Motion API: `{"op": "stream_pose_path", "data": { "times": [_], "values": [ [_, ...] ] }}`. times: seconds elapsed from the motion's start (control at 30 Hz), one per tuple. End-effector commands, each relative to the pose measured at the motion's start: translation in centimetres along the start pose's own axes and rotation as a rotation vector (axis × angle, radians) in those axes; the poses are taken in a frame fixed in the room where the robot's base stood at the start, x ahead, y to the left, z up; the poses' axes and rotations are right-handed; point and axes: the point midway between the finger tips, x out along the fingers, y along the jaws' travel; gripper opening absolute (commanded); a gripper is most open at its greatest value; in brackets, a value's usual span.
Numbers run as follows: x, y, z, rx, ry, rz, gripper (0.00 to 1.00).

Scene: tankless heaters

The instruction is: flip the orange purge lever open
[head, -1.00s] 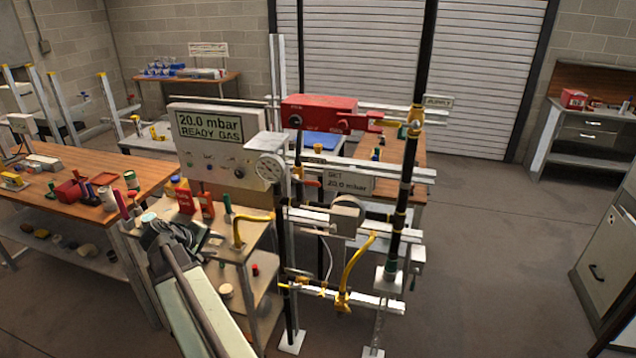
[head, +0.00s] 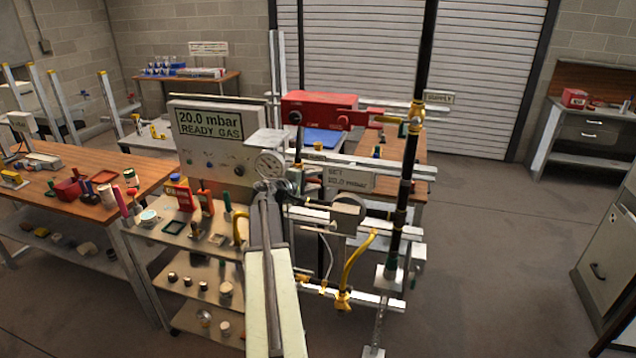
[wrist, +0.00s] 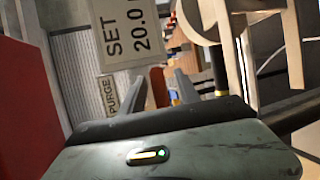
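My gripper (head: 284,187) is by the pipe stand, just below the round gauge (head: 268,165). In the wrist view its two fingers (wrist: 158,76) are apart. A PURGE label (wrist: 110,96) is left of the fingers. In the head view my arm and gripper hide the spot where an orange lever showed earlier.
A red surface (wrist: 20,110) is close on the left there. Open floor lies further right.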

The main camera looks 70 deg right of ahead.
Motion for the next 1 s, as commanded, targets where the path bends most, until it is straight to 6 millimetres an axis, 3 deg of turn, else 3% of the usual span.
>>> {"op": "stream_pose_path", "data": {
  "times": [0.1,0.33,0.5,1.0],
  "values": [
    [1.61,-0.09,-0.09,0.001,-0.001,0.0,0.39],
    [1.72,0.0,0.02,0.001,0.0,-0.001,0.39],
    [1.71,-0.01,0.03,0.001,0.0,-0.001,0.0],
    [1.71,-0.03,0.05,0.002,-0.001,-0.001,0.0]
  ]
}}
